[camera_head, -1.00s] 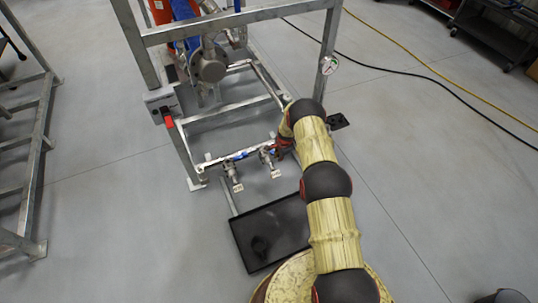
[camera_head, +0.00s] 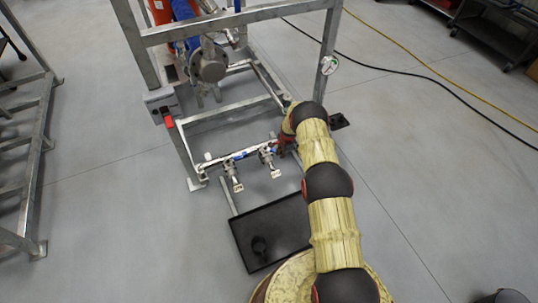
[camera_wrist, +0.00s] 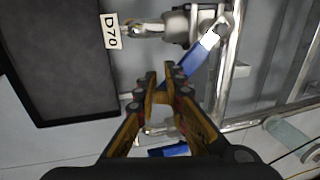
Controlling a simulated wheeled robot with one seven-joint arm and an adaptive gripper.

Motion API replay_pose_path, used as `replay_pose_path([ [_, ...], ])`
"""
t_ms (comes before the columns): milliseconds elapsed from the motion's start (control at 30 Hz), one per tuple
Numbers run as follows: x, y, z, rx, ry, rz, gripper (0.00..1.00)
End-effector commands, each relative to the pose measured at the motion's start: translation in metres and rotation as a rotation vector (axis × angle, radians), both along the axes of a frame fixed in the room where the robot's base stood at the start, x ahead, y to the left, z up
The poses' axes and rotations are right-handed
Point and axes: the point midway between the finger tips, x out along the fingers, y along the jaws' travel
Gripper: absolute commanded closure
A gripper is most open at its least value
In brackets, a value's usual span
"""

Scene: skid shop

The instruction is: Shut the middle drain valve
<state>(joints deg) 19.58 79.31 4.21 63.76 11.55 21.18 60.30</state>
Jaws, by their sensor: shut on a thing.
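Two drain valves show on the low pipe in the head view, a left one (camera_head: 232,174) and one to its right (camera_head: 267,156), each with a pale tag hanging below. My arm hides the pipe's right end. In the wrist view a metal valve (camera_wrist: 180,26) has a tag (camera_wrist: 110,31) reading D70. Its blue lever (camera_wrist: 201,62) slants from the valve stem down to my gripper (camera_wrist: 160,75), which is shut on it. The lever lies at an angle to the pipe. I cannot tell for certain which valve in the row this is. My gripper is mostly hidden in the head view.
A black drip tray (camera_head: 285,222) lies on the floor below the valves; it also shows in the wrist view (camera_wrist: 60,60). A steel skid frame (camera_head: 240,32) stands behind and above the pipe. Hoses (camera_head: 440,75) cross the floor at right.

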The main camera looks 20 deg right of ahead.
Motion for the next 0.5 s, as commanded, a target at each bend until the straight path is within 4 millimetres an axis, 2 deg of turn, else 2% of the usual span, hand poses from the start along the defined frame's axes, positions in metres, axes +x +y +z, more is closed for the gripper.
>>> replay_pose_path([
  [500, 0.013, -0.018, -0.001, 0.0, 0.001, 0.0, 1.0],
])
